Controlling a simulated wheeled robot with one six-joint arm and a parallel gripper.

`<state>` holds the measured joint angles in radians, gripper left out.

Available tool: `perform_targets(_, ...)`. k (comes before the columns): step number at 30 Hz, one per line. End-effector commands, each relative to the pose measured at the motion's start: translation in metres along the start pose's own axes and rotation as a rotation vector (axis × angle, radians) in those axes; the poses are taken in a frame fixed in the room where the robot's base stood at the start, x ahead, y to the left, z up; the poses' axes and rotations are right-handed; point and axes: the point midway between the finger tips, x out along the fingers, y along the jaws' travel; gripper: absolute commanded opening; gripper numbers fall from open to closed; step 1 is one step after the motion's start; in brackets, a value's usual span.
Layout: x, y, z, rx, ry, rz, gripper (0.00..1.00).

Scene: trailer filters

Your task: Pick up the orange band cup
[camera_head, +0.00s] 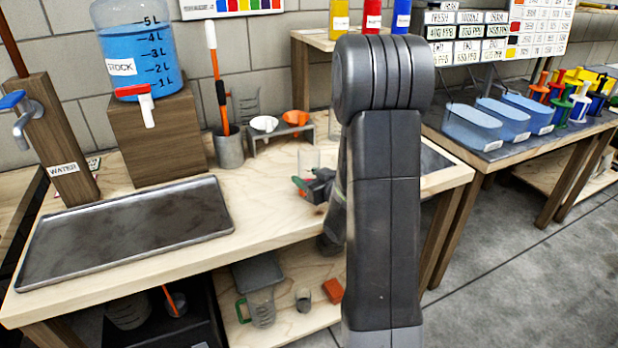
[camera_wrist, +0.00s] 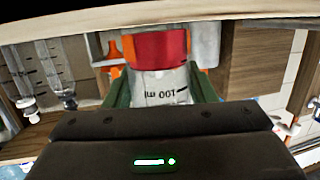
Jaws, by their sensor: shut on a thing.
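The cup (camera_wrist: 160,50) with a red-orange band shows in the wrist view, which looks upside down. Below the band is a pale part with a "100 ml" mark. My gripper (camera_wrist: 160,88) has green fingers on both sides of this pale part and is shut on the cup. The far end of the cup is close to a wooden edge at the top of that view. In the head view my gripper (camera_head: 315,187) is over the right part of the bench, small and partly hidden by my arm. A reddish spot shows at its fingers.
The bench (camera_head: 265,205) carries a metal tray (camera_head: 125,232), a stock tank (camera_head: 135,50), a grey pot (camera_head: 228,150) and a stand with white (camera_head: 264,124) and orange (camera_head: 295,118) funnels. A clear vessel (camera_head: 308,157) shows just behind my gripper. Bench space left of my gripper is clear.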

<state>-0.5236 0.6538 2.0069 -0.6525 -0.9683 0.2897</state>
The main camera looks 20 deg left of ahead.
Motion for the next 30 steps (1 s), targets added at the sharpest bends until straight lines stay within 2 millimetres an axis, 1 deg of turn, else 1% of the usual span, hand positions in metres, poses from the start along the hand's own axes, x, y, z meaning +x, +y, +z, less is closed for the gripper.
perform_targets(8,-0.003,0.0,-0.018,-0.001,0.003,0.0,0.26)
perform_targets(21,-0.012,0.0,-0.062,-0.002,0.003,-0.001,0.26)
perform_targets(30,-0.017,0.0,-0.085,0.0,0.002,-0.001,0.26)
